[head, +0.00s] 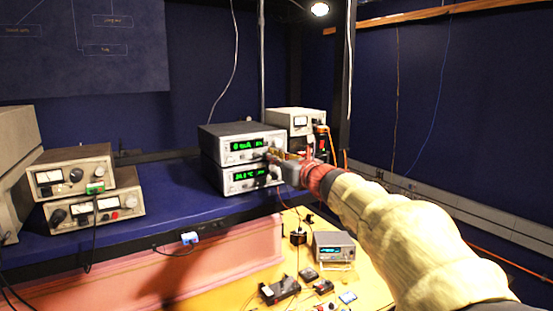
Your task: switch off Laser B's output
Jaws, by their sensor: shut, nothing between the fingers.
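Two stacked silver instruments with green lit displays stand on the blue shelf. The upper unit (215,138) shows a reading that I cannot make out fully. The lower unit (215,176) shows what looks like a temperature. No label naming Laser B is legible, so I cannot tell which unit belongs to it. My gripper (271,155) is shut and empty, in front of the right part of these front panels. It hides some of their knobs and buttons. Whether it touches a panel cannot be told.
Two stacked beige power supplies (84,166) stand at the left of the blue shelf (160,208). Another pale instrument (297,116) stands behind the silver stack. Below, a yellow bench (235,286) carries a small grey meter (334,244) and several small parts. Cables hang around.

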